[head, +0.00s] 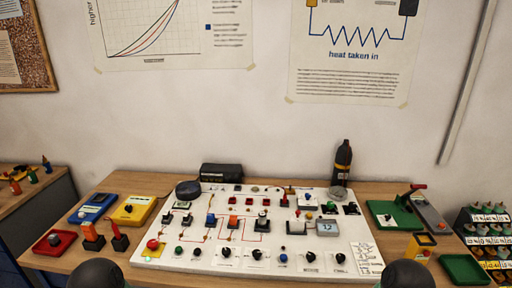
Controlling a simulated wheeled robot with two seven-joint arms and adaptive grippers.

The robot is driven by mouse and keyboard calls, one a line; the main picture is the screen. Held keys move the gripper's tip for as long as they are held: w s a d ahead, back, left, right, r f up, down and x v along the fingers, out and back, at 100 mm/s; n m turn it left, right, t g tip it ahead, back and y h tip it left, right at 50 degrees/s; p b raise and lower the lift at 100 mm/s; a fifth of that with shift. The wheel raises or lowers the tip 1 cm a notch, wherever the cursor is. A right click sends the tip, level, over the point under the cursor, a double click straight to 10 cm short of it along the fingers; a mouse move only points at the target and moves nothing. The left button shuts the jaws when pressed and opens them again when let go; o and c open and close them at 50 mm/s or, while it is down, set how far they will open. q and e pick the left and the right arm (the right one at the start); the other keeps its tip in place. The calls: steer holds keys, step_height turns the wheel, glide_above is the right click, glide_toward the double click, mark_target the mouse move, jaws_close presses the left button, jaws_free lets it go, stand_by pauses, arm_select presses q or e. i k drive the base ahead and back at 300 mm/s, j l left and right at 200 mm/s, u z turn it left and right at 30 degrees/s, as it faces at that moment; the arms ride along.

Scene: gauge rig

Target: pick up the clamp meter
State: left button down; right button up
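I cannot tell for sure which thing is the clamp meter. A small yellow and dark device (421,247) at the right end of the table, beside the white board, looks most like it. A flat yellow instrument (134,210) and a flat blue one (92,207) lie at the table's left side. Two dark rounded parts of my own arms show at the bottom edge, left and right. Neither gripper's fingers can be seen, and nothing is seen held.
A white board (180,254) with knobs, switches and wires fills the table's middle. A dark bottle (342,163) stands behind it. Green trays (464,269) and a red dish (54,242) lie at the sides. A rack of labelled bins (490,238) stands at far right.

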mark_target(89, 229)
steer(key=u, duration=1.4)
steer(key=z, duration=0.4)
steer(key=i+j+z, duration=0.15)
steer(key=j+z, duration=0.15)
steer(key=z, duration=0.15)
steer(key=i+j+z, duration=0.1)
steer(key=j+z, duration=0.2)
steer(key=z, duration=0.2)
steer(key=j+z, duration=0.7)
steer(key=z, duration=0.25)
